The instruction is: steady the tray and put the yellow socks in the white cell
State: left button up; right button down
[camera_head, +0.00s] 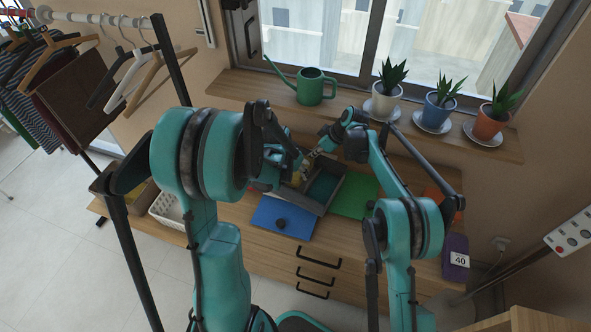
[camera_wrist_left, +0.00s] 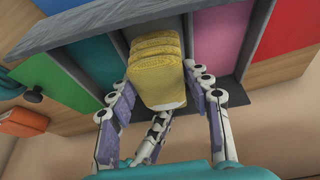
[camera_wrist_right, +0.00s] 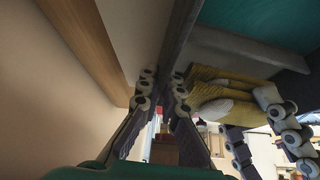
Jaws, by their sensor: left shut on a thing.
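The yellow socks (camera_wrist_left: 157,72), a folded bundle with a pale end, are between the fingers of my left gripper (camera_wrist_left: 160,90), which is shut on them. In the left wrist view they overlap a narrow cell between the teal cell (camera_wrist_left: 98,62) and the pink cell (camera_wrist_left: 220,45) of the grey tray (camera_wrist_left: 92,24); they hide most of that cell, and its colour is unclear. In the head view the socks (camera_head: 299,178) show at the tray's left part. My right gripper (camera_wrist_right: 160,88) has its fingertips at the tray's wall (camera_wrist_right: 180,35); whether they clamp it is unclear.
A blue mat (camera_head: 282,218) and a green mat (camera_head: 358,196) lie beside the tray on the wooden dresser. A green watering can (camera_head: 314,88) and potted plants (camera_head: 438,110) stand on the sill behind. A white basket (camera_head: 166,209) is at the left.

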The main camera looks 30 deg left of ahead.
pick_arm(q)
jog(key=shift+f, duration=1.35)
jog(key=o, duration=1.2)
jog(key=shift+r, duration=0.1)
jog(key=shift+r, duration=2.9)
pick_arm(e)
jog(key=c, duration=1.6)
grip_release()
jog(key=shift+c, duration=0.2)
